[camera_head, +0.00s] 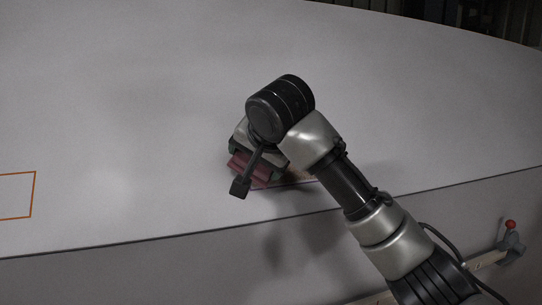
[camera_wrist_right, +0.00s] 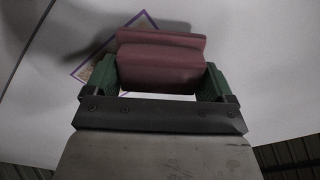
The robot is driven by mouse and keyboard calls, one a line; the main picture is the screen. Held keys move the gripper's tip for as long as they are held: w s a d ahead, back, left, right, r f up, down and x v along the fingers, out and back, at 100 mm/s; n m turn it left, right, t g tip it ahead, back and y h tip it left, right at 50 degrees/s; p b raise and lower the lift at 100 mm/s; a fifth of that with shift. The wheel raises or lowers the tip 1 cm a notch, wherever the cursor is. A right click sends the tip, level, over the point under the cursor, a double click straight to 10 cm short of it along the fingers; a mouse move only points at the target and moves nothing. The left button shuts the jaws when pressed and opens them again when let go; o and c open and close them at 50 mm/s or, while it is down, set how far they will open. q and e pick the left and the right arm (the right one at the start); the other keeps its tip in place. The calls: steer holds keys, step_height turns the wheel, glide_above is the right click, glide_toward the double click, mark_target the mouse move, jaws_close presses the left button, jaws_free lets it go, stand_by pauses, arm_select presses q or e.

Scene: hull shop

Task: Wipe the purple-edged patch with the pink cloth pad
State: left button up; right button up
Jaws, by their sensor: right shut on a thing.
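The pink cloth pad (camera_wrist_right: 160,62) is a dusky block held between the two green fingers of my right gripper (camera_wrist_right: 168,80) in the right wrist view. In the head view the pad (camera_head: 249,168) shows below the wrist, close to the pale hull surface; I cannot tell whether it touches. The purple-edged patch (camera_wrist_right: 92,70) lies on the hull behind the pad, with brownish marks inside its outline. In the head view only a sliver of the patch (camera_head: 290,183) shows, the rest hidden by my right gripper (camera_head: 245,160) and arm. My left gripper is not in view.
The large pale curved hull (camera_head: 120,100) fills most of the head view, with a dark seam along its lower edge. An orange-edged outline (camera_head: 33,195) lies at the far left. A red-knobbed fitting (camera_head: 510,240) stands at lower right. The hull's left and middle are clear.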

steer(key=shift+s+a, duration=0.1)
steer(key=shift+a, duration=0.15)
steer(key=shift+x, duration=1)
steer(key=shift+d, duration=0.15)
steer(key=shift+w+d, duration=0.75)
steer(key=shift+d, duration=1.6)
steer(key=shift+w+d, duration=0.75)
steer(key=shift+d, duration=1.55)
steer(key=shift+w+d, duration=0.8)
steer(key=shift+d, duration=1.55)
steer(key=shift+s+a, duration=0.75)
steer(key=shift+a, duration=1.7)
steer(key=shift+s+a, duration=0.8)
steer(key=shift+a, duration=1.65)
steer(key=shift+s+a, duration=0.75)
steer(key=shift+a, duration=1.65)
steer(key=shift+w+d, duration=0.25)
steer(key=shift+d, duration=0.65)
steer(key=shift+w+d, duration=0.3)
steer(key=shift+d, duration=0.65)
